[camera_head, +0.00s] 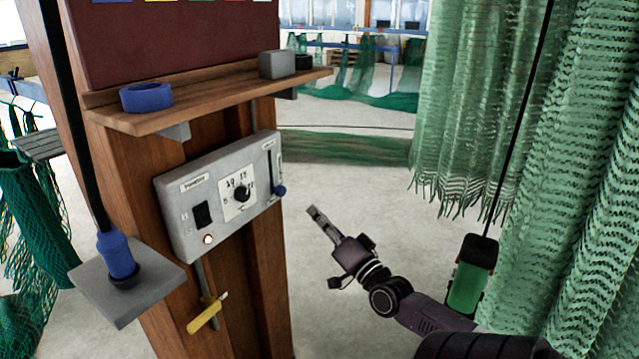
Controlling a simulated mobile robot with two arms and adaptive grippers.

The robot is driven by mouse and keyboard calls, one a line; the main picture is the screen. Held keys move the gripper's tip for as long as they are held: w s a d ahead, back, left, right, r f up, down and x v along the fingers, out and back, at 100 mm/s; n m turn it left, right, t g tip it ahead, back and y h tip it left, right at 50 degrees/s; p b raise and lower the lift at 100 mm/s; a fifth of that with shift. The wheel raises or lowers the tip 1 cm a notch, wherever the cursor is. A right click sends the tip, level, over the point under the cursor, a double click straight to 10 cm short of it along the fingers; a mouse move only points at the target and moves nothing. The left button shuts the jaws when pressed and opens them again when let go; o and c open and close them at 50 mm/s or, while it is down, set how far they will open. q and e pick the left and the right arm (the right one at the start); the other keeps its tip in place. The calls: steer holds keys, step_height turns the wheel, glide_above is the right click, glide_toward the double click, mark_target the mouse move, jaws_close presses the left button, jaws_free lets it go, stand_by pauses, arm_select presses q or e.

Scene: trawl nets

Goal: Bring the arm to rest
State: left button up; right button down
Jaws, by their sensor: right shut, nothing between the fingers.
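My right gripper (322,224) is in the camera_head view, right of the wooden post and in free air. It is shut with nothing in it. My right arm comes in from the lower right. The gripper points up and left toward the grey control box (190,238) on the post and is apart from it. The box carries a dial (241,194), a black switch (203,215), a lit round lamp (208,239) and a slider with a blue knob (280,191). My left gripper is not in view.
A wooden shelf (215,95) above the box holds a blue ring (146,97) and a grey block (277,65). A yellow-handled tool (205,316) hangs below. A green-and-black hanging pendant (470,275) is close beside my arm. Green nets (470,100) hang at the right.

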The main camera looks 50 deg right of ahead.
steer(key=shift+s+a+f, duration=0.1)
steer(key=shift+s, duration=0.45)
stand_by(0.4)
